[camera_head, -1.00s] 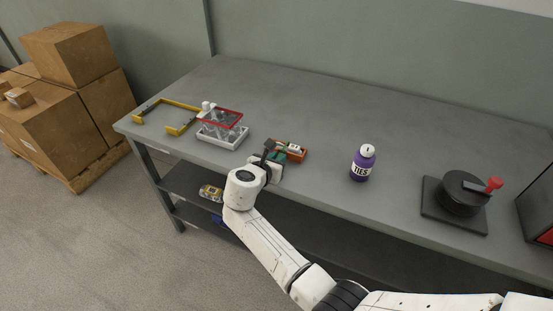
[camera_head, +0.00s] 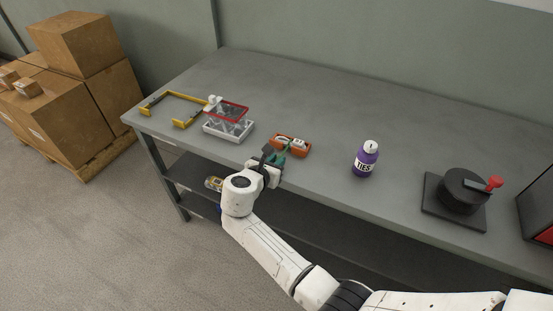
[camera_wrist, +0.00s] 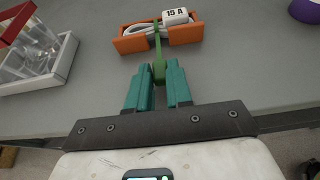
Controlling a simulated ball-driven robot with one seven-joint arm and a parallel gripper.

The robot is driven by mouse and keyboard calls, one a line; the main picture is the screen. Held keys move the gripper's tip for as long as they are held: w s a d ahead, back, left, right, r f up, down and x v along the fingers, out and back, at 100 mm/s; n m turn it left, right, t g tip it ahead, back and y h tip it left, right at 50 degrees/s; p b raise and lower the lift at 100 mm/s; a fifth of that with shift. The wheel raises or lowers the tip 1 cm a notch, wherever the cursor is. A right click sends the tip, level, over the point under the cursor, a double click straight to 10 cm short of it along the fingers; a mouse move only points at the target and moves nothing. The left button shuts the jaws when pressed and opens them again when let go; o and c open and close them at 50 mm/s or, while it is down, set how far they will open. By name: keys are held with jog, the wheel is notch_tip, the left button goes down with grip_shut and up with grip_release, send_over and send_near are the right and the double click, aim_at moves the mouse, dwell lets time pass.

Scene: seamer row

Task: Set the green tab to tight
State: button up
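An orange holder (camera_wrist: 186,34) sits near the table's front edge with a coiled white cable (camera_wrist: 137,30) in it; a white plug marked "15 A" (camera_wrist: 175,16) lies at its far side. A green tab (camera_wrist: 158,72) runs from a green band across the coil toward me. In the head view the holder (camera_head: 302,153) lies just beyond my gripper (camera_head: 276,160). In the wrist view my gripper (camera_wrist: 158,68) has its teal fingers on either side of the tab's wide end and appears closed on it.
A grey table (camera_head: 330,110) bears a purple "TIES" bottle (camera_head: 364,160), a black turntable with a red handle (camera_head: 463,192), a white tray with a red frame (camera_head: 228,130) and a yellow frame (camera_head: 150,106). Shelves lie below the front edge. Boxes (camera_head: 75,110) stand at left.

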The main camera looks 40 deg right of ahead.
jog(key=o, duration=0.4)
jog(key=v, duration=1)
jog(key=shift+s+a+r, duration=0.1)
jog(key=shift+a, duration=0.25)
jog(key=s+d+f+m+g+y, duration=0.1)
jog(key=s+f+m+g+y, duration=0.15)
jog(key=s+f+m, duration=0.45)
jog(key=s+d+f+m+g+y, duration=0.1)
jog(key=s+f+m+y, duration=0.2)
jog(key=s, duration=0.5)
jog(key=s+a+m+y, duration=0.2)
jog(key=s+m, duration=0.2)
jog(key=s, duration=0.1)
jog(key=s+a+m+y, duration=0.1)
jog(key=s+m+y, duration=0.1)
jog(key=s+m, duration=0.2)
jog(key=s+a+m+y, duration=0.2)
jog(key=s+m+y, duration=0.1)
jog(key=s+m, duration=0.1)
jog(key=shift+s+a+r, duration=0.15)
jog(key=shift+s, duration=0.3)
jog(key=shift+s+a+r, duration=0.15)
jog(key=shift+s, duration=0.3)
